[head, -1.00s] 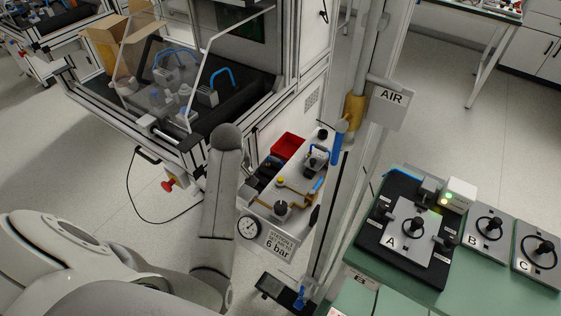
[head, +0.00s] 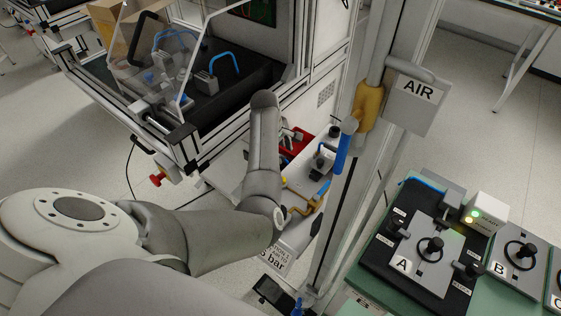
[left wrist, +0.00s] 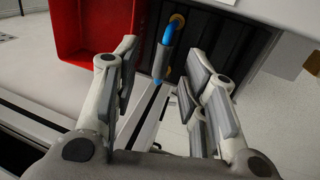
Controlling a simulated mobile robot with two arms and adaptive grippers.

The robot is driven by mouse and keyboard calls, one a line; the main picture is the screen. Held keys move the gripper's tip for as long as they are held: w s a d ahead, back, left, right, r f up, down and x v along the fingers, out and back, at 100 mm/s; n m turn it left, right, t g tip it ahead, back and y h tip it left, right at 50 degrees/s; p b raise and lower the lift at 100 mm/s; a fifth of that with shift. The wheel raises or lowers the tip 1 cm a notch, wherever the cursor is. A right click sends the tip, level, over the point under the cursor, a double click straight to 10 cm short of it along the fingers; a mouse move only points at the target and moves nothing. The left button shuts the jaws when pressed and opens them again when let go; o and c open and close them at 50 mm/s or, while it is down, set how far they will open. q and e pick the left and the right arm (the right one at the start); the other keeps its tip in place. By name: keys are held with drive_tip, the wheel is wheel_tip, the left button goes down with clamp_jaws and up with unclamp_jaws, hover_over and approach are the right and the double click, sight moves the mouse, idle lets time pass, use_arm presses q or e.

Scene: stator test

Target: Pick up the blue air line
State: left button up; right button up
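A short blue air line (left wrist: 166,48) with a brass-coloured end shows in the left wrist view, against a dark ribbed bin (left wrist: 205,40). My left gripper (left wrist: 166,78) is open, with one finger pair on each side of the line's lower end; no contact is visible. In the head view my left gripper (head: 294,138) is partly hidden behind its own arm, over the shelf by the red bin. The dark bin and the line in it are hidden there by my arm. My right gripper is not in view.
A red bin (left wrist: 83,30) stands just left of the dark bin. In the head view, a post with a yellow fitting (head: 369,104), a blue hanging piece (head: 342,152) and an AIR sign (head: 416,98) stands right of the gripper. A green bench (head: 367,272) holds test plates.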

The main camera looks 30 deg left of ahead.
use_arm(q)
drive_tip(key=x, duration=0.4)
drive_tip(key=shift+s+f, duration=0.15)
drive_tip(key=shift+f+b, duration=0.3)
drive_tip(key=shift+f, duration=0.1)
drive_tip(key=shift+c, duration=0.7)
clamp_jaws()
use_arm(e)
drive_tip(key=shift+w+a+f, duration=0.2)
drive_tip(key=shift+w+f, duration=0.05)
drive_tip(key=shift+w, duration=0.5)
